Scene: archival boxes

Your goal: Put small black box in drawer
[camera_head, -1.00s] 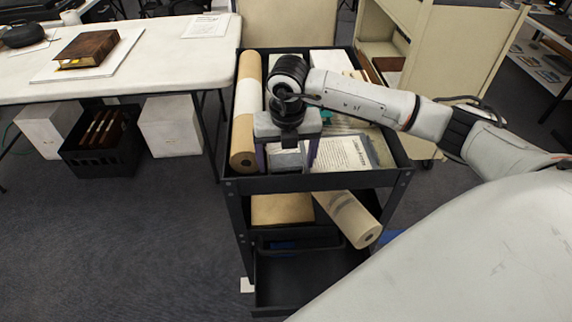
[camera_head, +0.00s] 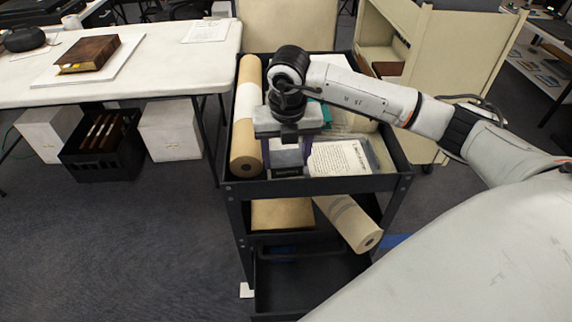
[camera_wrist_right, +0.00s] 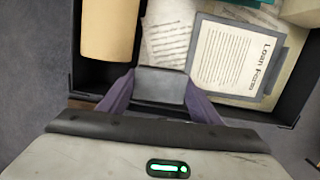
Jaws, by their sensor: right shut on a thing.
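My right gripper (camera_wrist_right: 160,92) is shut on the small black box (camera_wrist_right: 160,85), which sits between its two purple fingers. In the head view, the right gripper (camera_head: 287,152) is over the near part of the dark cart's top tray (camera_head: 320,186). The box's dark front (camera_head: 287,171) shows below the gripper there. I cannot tell how far it is above the tray floor. At the bottom of the cart is a dark, open, drawer-like tray (camera_head: 310,285), whose visible floor is bare. My left gripper is not in view.
A brown paper roll (camera_head: 246,140) lies left of the gripper and a "Loan Forms" sheet (camera_head: 338,158) lies right of it. Another roll (camera_head: 350,222) juts out from the middle shelf. A white table (camera_head: 150,75) stands at left. Open floor lies left of the cart.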

